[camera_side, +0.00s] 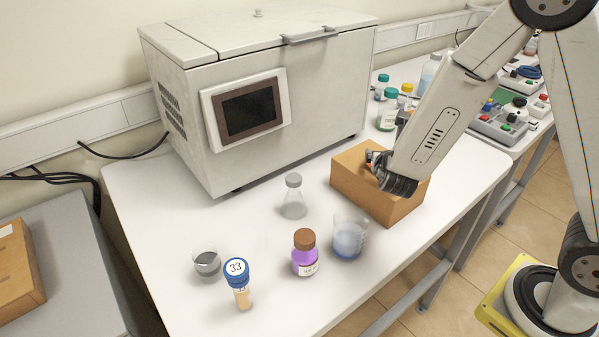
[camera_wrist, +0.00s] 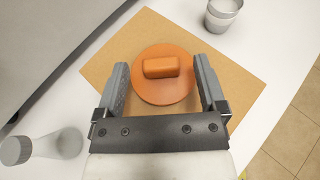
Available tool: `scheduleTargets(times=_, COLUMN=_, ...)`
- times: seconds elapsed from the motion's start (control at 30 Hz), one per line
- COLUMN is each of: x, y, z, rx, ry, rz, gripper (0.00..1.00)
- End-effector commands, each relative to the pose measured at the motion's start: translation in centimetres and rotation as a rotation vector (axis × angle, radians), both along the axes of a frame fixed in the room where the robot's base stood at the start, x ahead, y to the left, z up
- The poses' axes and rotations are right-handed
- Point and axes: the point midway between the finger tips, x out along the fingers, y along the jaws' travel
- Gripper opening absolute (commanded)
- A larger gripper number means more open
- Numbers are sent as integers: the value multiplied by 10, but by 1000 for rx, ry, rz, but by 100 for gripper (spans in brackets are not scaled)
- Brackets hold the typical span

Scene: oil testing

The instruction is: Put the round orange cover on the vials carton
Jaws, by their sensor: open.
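The round orange cover (camera_wrist: 160,90) lies flat on top of the brown vials carton (camera_wrist: 110,60) in the wrist view, with its raised block handle (camera_wrist: 161,67) facing up. My gripper (camera_wrist: 161,75) is open, with one finger on each side of the cover's handle and a gap on both sides. In the side view, my gripper (camera_side: 372,155) is low over the top of the carton (camera_side: 367,199). The cover is hidden behind my gripper and wrist there.
A large white machine (camera_side: 250,90) stands behind the carton. A beaker of blue liquid (camera_side: 348,238), a purple bottle (camera_side: 305,254), a grey-capped flask (camera_side: 293,198) and a blue-capped vial (camera_side: 238,282) stand to the left. Green-capped bottles (camera_side: 388,108) stand behind.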

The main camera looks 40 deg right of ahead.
Motion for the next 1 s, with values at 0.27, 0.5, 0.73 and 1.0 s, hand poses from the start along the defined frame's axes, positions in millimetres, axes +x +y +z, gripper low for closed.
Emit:
scheduleTargets(times=0.27, x=-24, y=25, z=15, rx=0, ry=-3, rz=5, gripper=90)
scheduleTargets(times=0.5, x=-45, y=46, z=27, rx=1, ry=-2, rz=5, gripper=90)
scheduleTargets(times=0.73, x=-61, y=62, z=36, rx=-1, ry=-2, rz=3, gripper=90)
scheduleTargets(times=1.0, x=-69, y=69, z=40, rx=0, ry=0, rz=0, gripper=90)
